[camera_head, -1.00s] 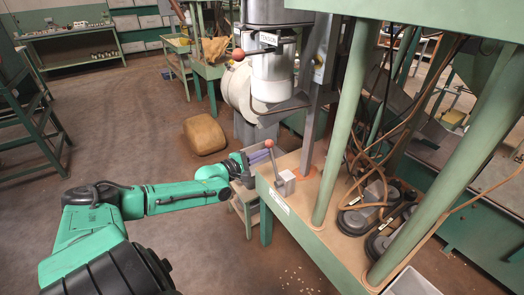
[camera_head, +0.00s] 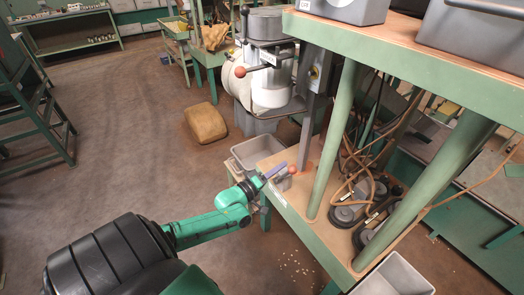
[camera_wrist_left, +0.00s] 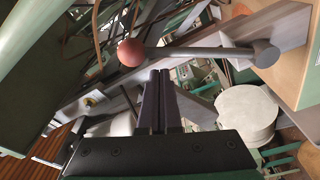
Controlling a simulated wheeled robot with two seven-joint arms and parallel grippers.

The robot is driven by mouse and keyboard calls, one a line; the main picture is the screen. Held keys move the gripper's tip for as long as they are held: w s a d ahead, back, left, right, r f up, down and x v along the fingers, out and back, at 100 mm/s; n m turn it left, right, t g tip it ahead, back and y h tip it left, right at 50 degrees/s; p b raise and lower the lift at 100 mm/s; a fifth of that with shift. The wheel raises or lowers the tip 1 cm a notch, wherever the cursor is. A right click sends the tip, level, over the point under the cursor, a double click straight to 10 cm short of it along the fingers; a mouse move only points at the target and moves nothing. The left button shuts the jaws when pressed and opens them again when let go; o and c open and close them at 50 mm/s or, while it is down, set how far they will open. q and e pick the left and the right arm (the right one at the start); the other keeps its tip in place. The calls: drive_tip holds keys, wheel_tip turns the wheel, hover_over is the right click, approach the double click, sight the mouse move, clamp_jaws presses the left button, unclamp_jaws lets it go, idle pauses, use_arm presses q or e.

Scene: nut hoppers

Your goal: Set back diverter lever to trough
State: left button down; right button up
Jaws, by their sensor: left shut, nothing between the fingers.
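A second red-knobbed lever (camera_head: 240,72) sits on the grey-white machine behind. My right gripper is out of view.
A grey bin (camera_head: 240,160) stands beside the bench, behind my left wrist. Green posts (camera_head: 335,140) hold a shelf (camera_head: 420,45) with grey bins on the right. A tan sack (camera_head: 205,122) lies on the floor.

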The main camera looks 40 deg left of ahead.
use_arm(q)
drive_tip(key=shift+s+d+f+m, duration=0.15)
drive_tip(key=shift+d+f+m, duration=0.05)
drive_tip(key=shift+d+m, duration=0.2)
drive_tip(key=shift+s+d+f+m, duration=0.1)
drive_tip(key=shift+d+f+m, duration=0.05)
drive_tip(key=shift+d+m, duration=0.25)
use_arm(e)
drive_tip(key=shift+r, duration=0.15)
